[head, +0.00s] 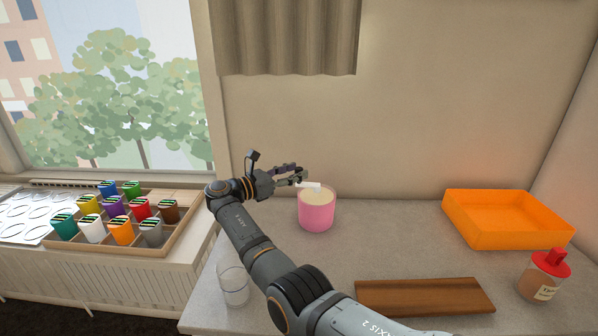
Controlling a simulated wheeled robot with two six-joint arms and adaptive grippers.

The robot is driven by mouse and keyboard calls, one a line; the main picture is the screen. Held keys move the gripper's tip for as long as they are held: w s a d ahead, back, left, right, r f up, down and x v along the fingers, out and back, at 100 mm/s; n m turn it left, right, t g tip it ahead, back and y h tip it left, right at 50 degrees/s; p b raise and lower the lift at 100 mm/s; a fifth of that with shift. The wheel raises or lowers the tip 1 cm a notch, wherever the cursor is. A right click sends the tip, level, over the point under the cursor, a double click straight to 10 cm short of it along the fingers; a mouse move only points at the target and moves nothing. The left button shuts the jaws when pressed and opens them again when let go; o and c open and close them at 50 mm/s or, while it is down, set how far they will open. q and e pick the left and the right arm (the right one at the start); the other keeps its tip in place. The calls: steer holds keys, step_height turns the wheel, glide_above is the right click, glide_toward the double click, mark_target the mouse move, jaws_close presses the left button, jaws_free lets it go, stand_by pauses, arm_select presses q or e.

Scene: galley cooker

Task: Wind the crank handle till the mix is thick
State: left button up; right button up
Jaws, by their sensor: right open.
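A pink pot (316,214) stands on the grey counter with a pale cream mix (318,197) in it. A white crank handle (309,185) shows at the top of the pot, reaching left over its rim. My right gripper (299,175) is open at the upper left of the pot, with its fingers close to the handle's left end. I cannot tell whether they touch it. How thick the mix is cannot be seen. My left gripper is not in view.
An orange tray (508,232) stands at the back right, and a red-topped bottle (545,277) at the right. A wooden board (425,296) lies in front. A clear glass (233,284) stands at the left edge, close to my arm. A divided box (185,232) of coloured cups sits by the window.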

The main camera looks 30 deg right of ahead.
steer(key=s+a, duration=0.1)
steer(key=a, duration=0.9)
steer(key=shift+d, duration=0.1)
